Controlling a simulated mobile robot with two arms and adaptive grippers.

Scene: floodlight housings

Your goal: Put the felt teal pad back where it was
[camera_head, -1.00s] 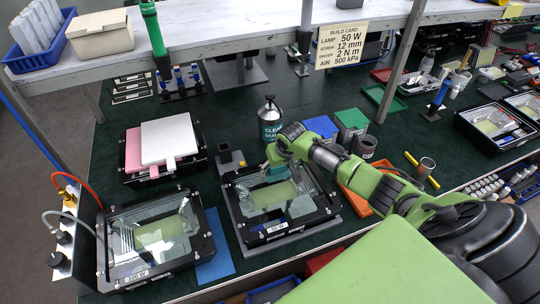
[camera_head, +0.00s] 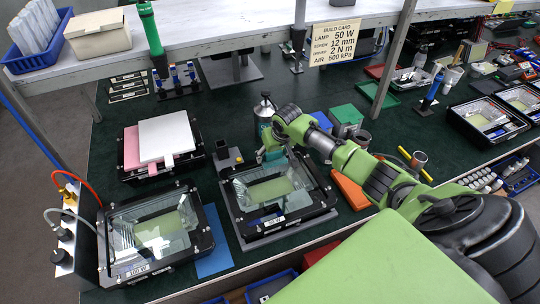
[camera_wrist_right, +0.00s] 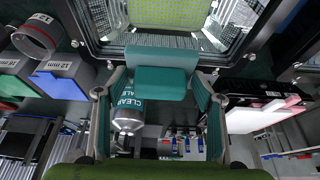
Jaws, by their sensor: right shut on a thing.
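The teal pad (camera_head: 274,154) is held in my right gripper (camera_head: 270,150), above the back edge of the middle floodlight housing (camera_head: 278,188). In the right wrist view the pad (camera_wrist_right: 161,72) lies across between the two fingers of the gripper (camera_wrist_right: 160,100), in front of the housing's glass and frame (camera_wrist_right: 160,45). The pad looks clear of the housing, but the exact gap cannot be told. The housing has a glass front in a black frame and lies on a grey base. My left gripper is not in view.
A bottle (camera_head: 263,112) stands just behind my right gripper. A dark block with a post (camera_head: 228,160) is left of the middle housing. A second housing (camera_head: 155,235) lies at the left by a blue mat (camera_head: 214,250). Pink and white sheets (camera_head: 163,138) lie behind it. Coloured bins (camera_head: 345,116) stand back right.

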